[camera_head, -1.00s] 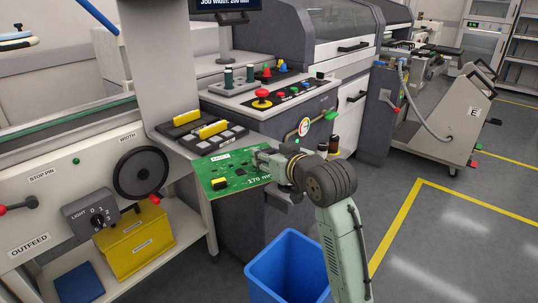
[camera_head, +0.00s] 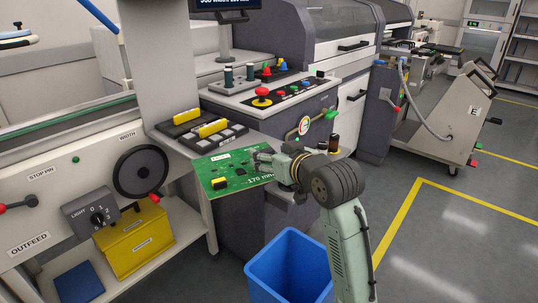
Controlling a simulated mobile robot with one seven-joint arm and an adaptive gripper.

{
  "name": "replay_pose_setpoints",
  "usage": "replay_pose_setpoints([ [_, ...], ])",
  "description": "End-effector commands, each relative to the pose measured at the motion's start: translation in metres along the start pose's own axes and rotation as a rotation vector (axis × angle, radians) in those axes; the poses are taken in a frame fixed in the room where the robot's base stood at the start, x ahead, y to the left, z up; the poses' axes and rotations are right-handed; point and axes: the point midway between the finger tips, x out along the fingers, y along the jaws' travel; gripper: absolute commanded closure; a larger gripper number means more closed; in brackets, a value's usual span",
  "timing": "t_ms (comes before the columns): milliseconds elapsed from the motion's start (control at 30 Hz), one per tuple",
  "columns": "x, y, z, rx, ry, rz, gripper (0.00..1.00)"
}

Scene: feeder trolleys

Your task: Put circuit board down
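The green circuit board (camera_head: 226,170) shows in the head view at the front edge of the light shelf, with a yellow part on its lower left and "170 mm" printed near its right corner. My gripper (camera_head: 262,160) is at the board's right edge, with its fingers along that edge; it appears shut on the board. My arm comes up from the lower right. I cannot tell whether the board's underside touches the shelf.
Black trays with yellow blocks (camera_head: 202,130) lie just behind the board. A red emergency button (camera_head: 262,93) is on the panel behind. A blue bin (camera_head: 290,268) stands on the floor below. A black handwheel (camera_head: 142,173) is at left.

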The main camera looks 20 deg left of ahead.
Motion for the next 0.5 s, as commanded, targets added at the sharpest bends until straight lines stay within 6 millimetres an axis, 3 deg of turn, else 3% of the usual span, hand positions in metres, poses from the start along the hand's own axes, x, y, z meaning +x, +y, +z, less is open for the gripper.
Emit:
replay_pose_setpoints([
  [300,-0.070,0.001,0.001,-0.002,0.004,0.004,0.39],
  [500,-0.097,0.001,0.000,0.000,0.002,0.003,0.39],
])
